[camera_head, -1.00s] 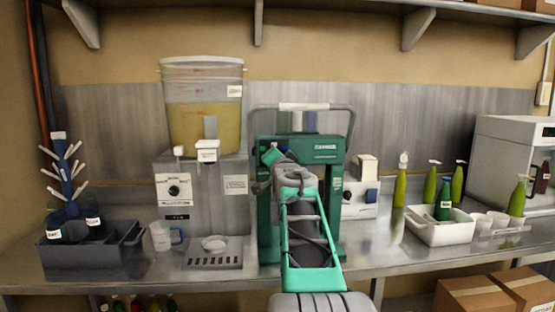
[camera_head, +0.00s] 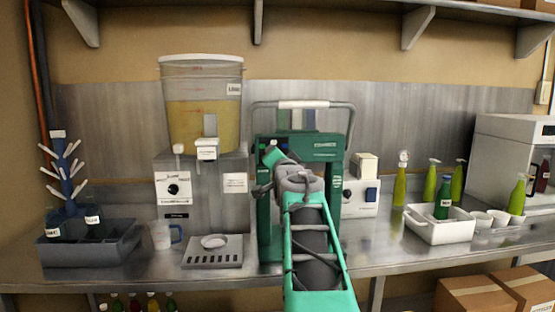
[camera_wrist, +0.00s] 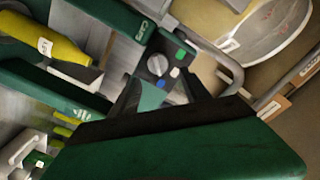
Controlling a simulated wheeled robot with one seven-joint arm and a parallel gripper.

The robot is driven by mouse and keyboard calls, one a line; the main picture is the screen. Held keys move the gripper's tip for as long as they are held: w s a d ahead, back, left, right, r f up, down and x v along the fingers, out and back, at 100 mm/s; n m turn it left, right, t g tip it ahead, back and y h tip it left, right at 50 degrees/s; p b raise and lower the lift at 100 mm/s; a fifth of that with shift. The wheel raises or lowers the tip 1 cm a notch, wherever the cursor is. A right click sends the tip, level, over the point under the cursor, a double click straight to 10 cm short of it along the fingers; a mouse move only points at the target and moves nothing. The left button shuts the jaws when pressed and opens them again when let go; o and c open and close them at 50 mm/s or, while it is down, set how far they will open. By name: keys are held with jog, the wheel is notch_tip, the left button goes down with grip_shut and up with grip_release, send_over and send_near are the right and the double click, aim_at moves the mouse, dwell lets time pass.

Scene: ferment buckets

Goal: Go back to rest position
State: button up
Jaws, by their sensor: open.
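My arm reaches up from the bottom middle in the head view, in front of the green press machine (camera_head: 325,150). My gripper (camera_wrist: 160,92) is open in the wrist view, with nothing seen held between its dark fingers. It is close to the machine's front panel, which has a grey knob (camera_wrist: 157,65) and coloured buttons. My arm hides the lower middle of the machine in the head view.
A shelf (camera_head: 330,10) runs above.

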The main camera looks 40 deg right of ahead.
jog(key=shift+v, duration=1.6)
